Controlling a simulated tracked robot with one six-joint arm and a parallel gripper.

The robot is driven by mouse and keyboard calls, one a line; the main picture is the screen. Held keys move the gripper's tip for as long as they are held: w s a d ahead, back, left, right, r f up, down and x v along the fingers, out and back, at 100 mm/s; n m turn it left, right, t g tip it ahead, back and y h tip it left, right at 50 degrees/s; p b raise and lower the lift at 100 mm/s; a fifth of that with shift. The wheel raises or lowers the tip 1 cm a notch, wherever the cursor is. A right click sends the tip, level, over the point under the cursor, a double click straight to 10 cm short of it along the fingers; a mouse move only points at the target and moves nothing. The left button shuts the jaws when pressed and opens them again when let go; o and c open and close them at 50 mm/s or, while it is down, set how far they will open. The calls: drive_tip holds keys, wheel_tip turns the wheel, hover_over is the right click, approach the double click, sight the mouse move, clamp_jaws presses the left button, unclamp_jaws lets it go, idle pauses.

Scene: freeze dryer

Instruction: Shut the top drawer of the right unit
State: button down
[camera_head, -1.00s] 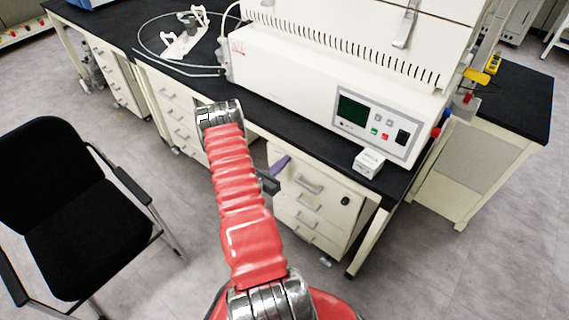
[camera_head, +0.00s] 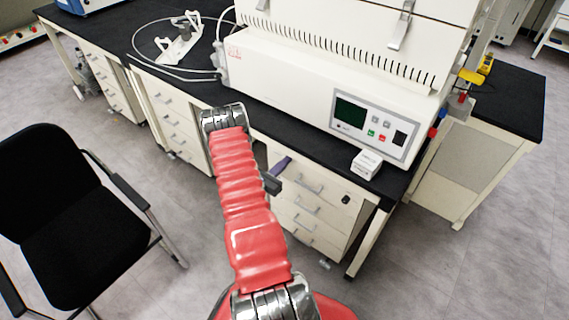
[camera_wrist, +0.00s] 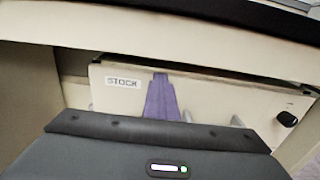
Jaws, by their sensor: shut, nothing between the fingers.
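The right unit (camera_head: 313,222) is a cream drawer cabinet under the bench. Its top drawer (camera_head: 318,183) has a grey handle and a black knob or lock. In the wrist view the top drawer front (camera_wrist: 225,93) bears a STOCK label (camera_wrist: 122,82). The front appears to stand slightly out from the cabinet, with a dark gap at its left. My gripper (camera_head: 284,161) has purple fingers, shut and empty, at the left part of the drawer front. In the wrist view the gripper (camera_wrist: 161,78) overlaps the front's upper edge; I cannot tell whether it touches. The handle is partly hidden.
The black bench top (camera_head: 285,117) overhangs the drawers. A white machine (camera_head: 300,95) and a small white box (camera_head: 366,164) stand on it. Another drawer unit (camera_head: 172,120) is to the left. A black chair (camera_head: 75,215) stands at the left. The floor right of the unit is clear.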

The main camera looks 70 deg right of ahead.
drive_tip(key=v, duration=1.4)
drive_tip(key=shift+s+f, duration=0.1)
